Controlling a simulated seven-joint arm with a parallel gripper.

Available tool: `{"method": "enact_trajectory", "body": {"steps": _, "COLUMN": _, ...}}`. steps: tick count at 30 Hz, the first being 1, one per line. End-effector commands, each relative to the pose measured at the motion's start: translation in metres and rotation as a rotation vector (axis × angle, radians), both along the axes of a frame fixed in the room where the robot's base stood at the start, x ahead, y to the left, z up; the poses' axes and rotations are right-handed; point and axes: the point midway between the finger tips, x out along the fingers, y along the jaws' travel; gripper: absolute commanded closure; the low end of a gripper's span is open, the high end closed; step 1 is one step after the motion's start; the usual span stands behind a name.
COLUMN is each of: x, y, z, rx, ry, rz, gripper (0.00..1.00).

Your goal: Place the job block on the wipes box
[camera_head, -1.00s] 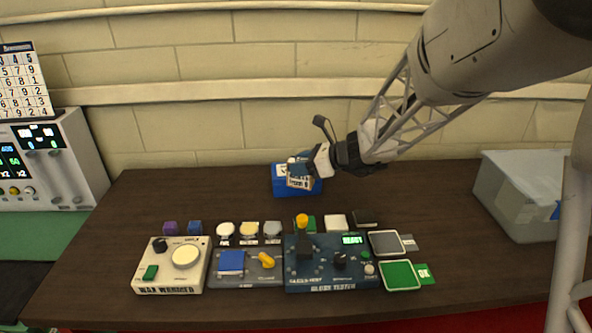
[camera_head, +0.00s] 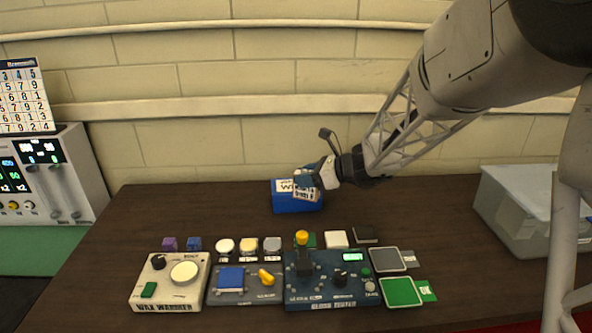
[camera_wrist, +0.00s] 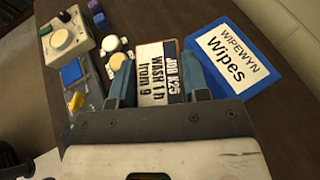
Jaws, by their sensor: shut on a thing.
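The job block is a small block with a white printed label reading "JOB", "WASH" and "from 9"; in the wrist view the job block (camera_wrist: 159,75) sits between the two blue-grey fingers. My gripper (camera_wrist: 158,82) is shut on it; my gripper also shows in the head view (camera_head: 306,180). The wipes box (camera_head: 297,203) is blue with a white label and stands at the back middle of the table. In the wrist view the wipes box (camera_wrist: 269,82) lies just right of the block. In the head view the held block (camera_head: 306,193) overlaps the box's upper right; the height gap between them is unclear.
A wax warmer (camera_head: 168,282), a blue pad unit (camera_head: 232,284) and a gloss tester (camera_head: 330,280) line the table's front. Several small pots and blocks sit behind them. A grey translucent bin (camera_head: 520,205) stands at right. The dark table (camera_head: 410,215) is clear around the box.

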Motion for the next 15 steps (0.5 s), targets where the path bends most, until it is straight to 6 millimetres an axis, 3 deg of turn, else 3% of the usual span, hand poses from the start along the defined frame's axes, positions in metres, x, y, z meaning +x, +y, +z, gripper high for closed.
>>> {"method": "enact_trajectory", "body": {"steps": 15, "x": 0.071, "y": 0.012, "z": -0.007, "rx": 0.0, "ry": 0.0, "rz": 0.001, "gripper": 0.84}}
